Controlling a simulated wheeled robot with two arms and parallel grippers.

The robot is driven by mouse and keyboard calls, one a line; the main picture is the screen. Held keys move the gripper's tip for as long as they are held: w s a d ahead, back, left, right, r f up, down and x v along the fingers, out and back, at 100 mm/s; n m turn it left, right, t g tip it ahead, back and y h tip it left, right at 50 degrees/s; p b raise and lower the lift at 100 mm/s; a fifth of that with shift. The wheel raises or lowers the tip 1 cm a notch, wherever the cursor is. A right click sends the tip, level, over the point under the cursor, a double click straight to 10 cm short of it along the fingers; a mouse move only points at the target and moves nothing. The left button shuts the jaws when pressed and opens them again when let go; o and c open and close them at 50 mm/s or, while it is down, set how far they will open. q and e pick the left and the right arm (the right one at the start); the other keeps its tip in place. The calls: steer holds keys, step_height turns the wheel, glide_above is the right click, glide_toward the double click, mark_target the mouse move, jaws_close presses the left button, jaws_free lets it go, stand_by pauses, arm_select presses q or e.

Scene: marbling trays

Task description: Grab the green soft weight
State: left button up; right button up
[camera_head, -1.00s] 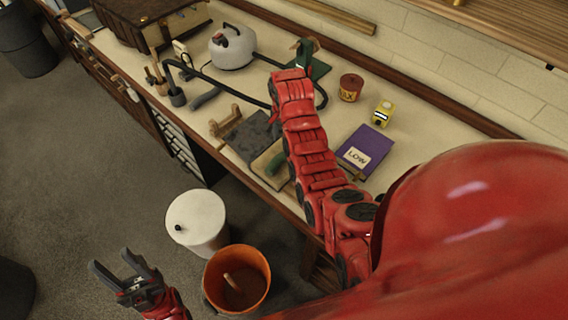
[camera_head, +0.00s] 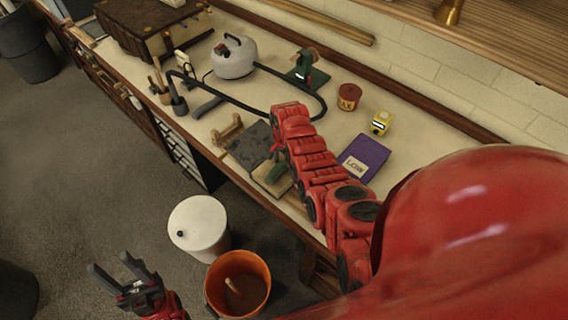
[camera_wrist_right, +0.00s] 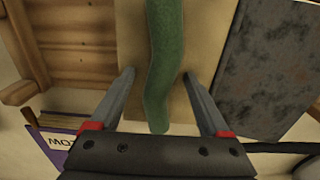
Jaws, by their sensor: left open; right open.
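The green soft weight (camera_wrist_right: 160,60) is a long, slightly curved green roll on a pale board (camera_wrist_right: 195,30) in the right wrist view. My right gripper (camera_wrist_right: 157,75) is open, with one finger on each side of the weight's lower part and pale gaps between. I cannot tell how high the fingers are above the board. In the head view the weight (camera_head: 277,174) shows at the bench's front edge, partly hidden by my right arm. My left gripper (camera_head: 110,263) is open and empty, low over the floor and away from the bench.
A dark mottled slab (camera_wrist_right: 278,65) lies beside the board, and a wooden frame (camera_wrist_right: 80,50) is on its other side. An orange bucket (camera_head: 211,292) and a white bin (camera_head: 183,212) are on the floor.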

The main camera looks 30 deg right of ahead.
steer(key=shift+c, duration=0.3)
jaws_close()
steer(key=shift+w+r, duration=0.1)
steer(key=shift+w, duration=0.05)
stand_by(0.4)
